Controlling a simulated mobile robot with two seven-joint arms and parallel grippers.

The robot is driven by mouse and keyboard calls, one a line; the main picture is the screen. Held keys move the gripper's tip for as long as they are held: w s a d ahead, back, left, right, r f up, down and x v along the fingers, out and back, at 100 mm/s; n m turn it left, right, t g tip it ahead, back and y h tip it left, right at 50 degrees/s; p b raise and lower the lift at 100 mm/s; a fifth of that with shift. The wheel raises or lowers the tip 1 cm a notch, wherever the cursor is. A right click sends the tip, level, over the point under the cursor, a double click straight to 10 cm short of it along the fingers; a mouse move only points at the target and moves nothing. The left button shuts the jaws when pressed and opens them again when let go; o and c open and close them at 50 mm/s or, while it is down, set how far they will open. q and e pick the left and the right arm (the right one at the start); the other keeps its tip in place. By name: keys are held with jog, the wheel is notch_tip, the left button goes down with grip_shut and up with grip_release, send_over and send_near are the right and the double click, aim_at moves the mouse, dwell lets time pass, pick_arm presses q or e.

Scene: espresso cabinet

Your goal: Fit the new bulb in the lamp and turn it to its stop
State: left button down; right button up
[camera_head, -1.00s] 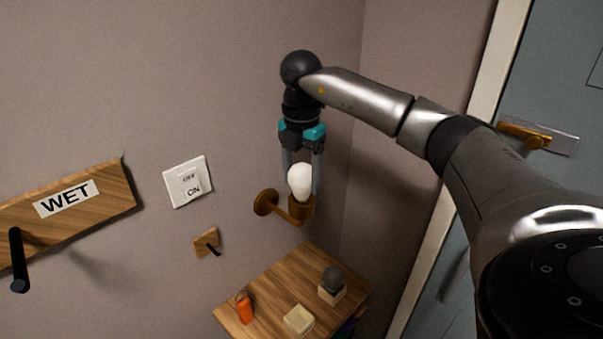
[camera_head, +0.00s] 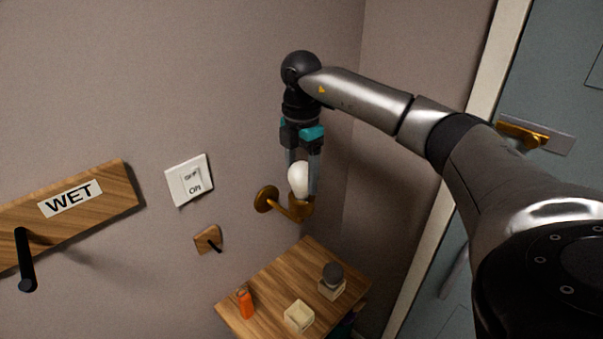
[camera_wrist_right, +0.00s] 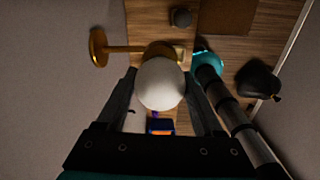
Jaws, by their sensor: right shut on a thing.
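The white bulb (camera_head: 298,180) stands upright in the socket of the brass wall lamp (camera_head: 300,208). My right gripper (camera_head: 302,182) reaches down from above and is shut on the bulb, one finger on each side. In the right wrist view the bulb (camera_wrist_right: 160,84) sits between the two fingers, with the lamp's brass arm (camera_wrist_right: 125,48) and socket just beyond it. The bulb's base is hidden in the socket, so how deep it sits cannot be told. My left gripper is not in view.
Left of the lamp are a wall switch (camera_head: 190,180) marked OFF and ON, a small wooden hook (camera_head: 208,240) and a board (camera_head: 110,195) labelled WET. Below is a wooden shelf (camera_head: 270,290) with an orange bottle (camera_head: 245,302), a pale dish (camera_head: 298,317) and a dark round thing (camera_head: 333,273).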

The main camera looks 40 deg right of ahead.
jog(key=shift+m+p, duration=0.4)
jog(key=shift+m, duration=0.7)
jog(key=o, duration=1.4)
notch_tip(320, 180, up, 8)
jog(key=shift+f+b, duration=0.1)
jog(key=shift+b, duration=0.65)
notch_tip(320, 180, up, 8)
jog(key=p, duration=0.1)
jog(key=shift+f, duration=0.25)
